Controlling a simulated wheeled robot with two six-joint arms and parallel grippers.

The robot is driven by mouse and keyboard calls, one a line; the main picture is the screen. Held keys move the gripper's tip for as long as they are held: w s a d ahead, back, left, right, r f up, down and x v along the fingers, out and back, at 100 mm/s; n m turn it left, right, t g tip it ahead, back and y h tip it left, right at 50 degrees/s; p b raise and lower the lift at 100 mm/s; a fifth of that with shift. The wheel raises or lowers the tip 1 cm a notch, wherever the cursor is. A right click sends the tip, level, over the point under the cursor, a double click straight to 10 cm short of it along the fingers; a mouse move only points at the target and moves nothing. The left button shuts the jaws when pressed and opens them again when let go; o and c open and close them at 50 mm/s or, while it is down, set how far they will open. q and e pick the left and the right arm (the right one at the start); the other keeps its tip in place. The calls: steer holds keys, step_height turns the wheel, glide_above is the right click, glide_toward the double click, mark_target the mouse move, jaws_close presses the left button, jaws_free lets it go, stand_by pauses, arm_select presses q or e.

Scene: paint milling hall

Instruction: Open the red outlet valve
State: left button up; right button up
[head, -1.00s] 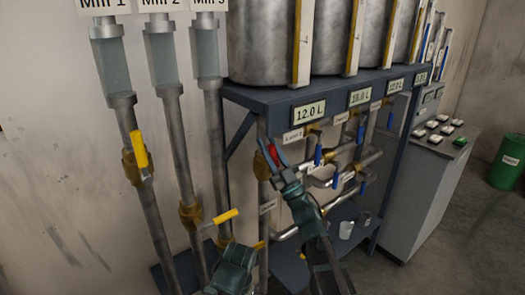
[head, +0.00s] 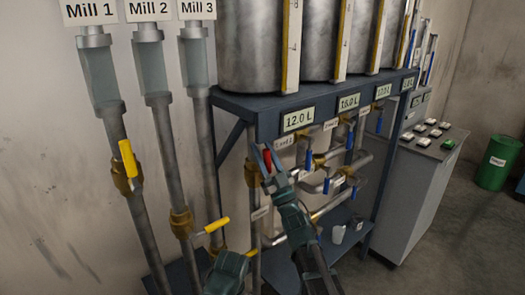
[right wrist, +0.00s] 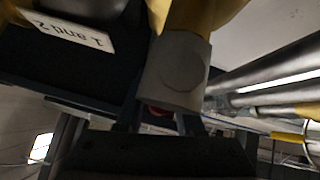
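The red outlet valve handle (head: 267,160) stands near upright at the left front post of the tank frame, below the 12.0 L display. My right gripper (head: 264,158) has its fingers on either side of it, and their tips point up. In the right wrist view a bit of red handle (right wrist: 158,111) shows between the two spaced fingers (right wrist: 157,120), with a gap on each side. The gripper looks open around the handle; contact is hard to judge. A green-grey part of my left arm (head: 228,271) shows at the bottom; its fingertips do not show.
Pipes for Mill 1, 2 and 3 run down at left, with yellow valve handles (head: 128,159) on some. Blue valve handles (head: 308,160) and crossing pipes lie close right of the red handle. A grey control cabinet (head: 412,190) and a green drum (head: 498,163) stand at right.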

steer(key=shift+o, duration=1.1)
steer(key=b+v, duration=1)
steer(key=v, duration=0.4)
steer(key=shift+r, duration=0.1)
